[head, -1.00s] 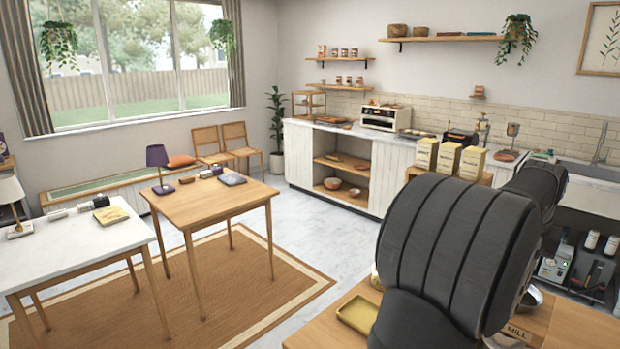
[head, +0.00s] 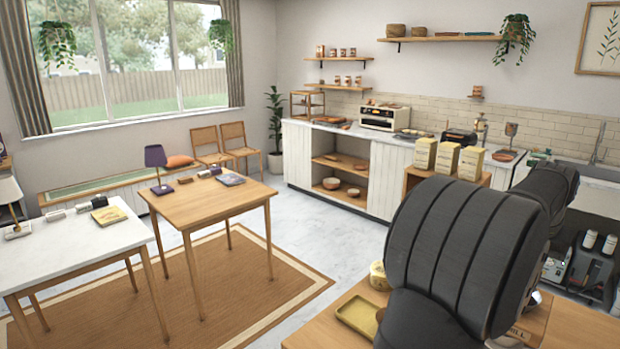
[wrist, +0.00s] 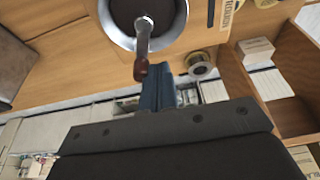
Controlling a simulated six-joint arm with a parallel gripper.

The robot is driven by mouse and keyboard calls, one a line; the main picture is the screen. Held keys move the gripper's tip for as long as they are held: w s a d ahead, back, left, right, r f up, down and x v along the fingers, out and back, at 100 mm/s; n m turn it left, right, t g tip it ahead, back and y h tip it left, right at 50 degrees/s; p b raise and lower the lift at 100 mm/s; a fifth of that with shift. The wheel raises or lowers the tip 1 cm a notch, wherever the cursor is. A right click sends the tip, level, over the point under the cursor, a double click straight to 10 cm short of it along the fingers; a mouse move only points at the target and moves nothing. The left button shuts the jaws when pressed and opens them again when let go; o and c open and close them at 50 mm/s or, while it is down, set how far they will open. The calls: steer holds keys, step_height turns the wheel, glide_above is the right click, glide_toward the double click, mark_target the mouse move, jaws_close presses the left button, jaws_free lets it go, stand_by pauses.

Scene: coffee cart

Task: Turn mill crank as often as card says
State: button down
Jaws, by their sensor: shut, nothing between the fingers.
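The mill (wrist: 177,38) shows from above in the wrist view as a round steel bowl with a dark inside. Its metal crank arm (wrist: 143,40) runs down from the middle to a brown knob (wrist: 141,70). My gripper (wrist: 158,72) has its blue fingers shut and empty, just right of the knob; I cannot tell whether they touch it. In the head view my dark arm hides the mill and crank. The wooden MILL sign (head: 520,334) shows partly at the arm's edge. I cannot make out a card with a turn count.
A yellow tray (head: 357,315) lies on the wooden cart top (head: 325,330), with a small cream-yellow object (head: 379,276) behind it. Several cream boxes (head: 446,159) stand on a wooden shelf behind. In the wrist view a round metal-rimmed item (wrist: 201,66) sits right of my fingers.

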steer(key=shift+s+d, duration=0.5)
steer(key=shift+s, duration=0.15)
steer(key=shift+s+d, duration=0.25)
steer(key=shift+s, duration=0.6)
steer(key=shift+s+a, duration=0.1)
steer(key=shift+s, duration=0.6)
steer(key=shift+w, duration=0.1)
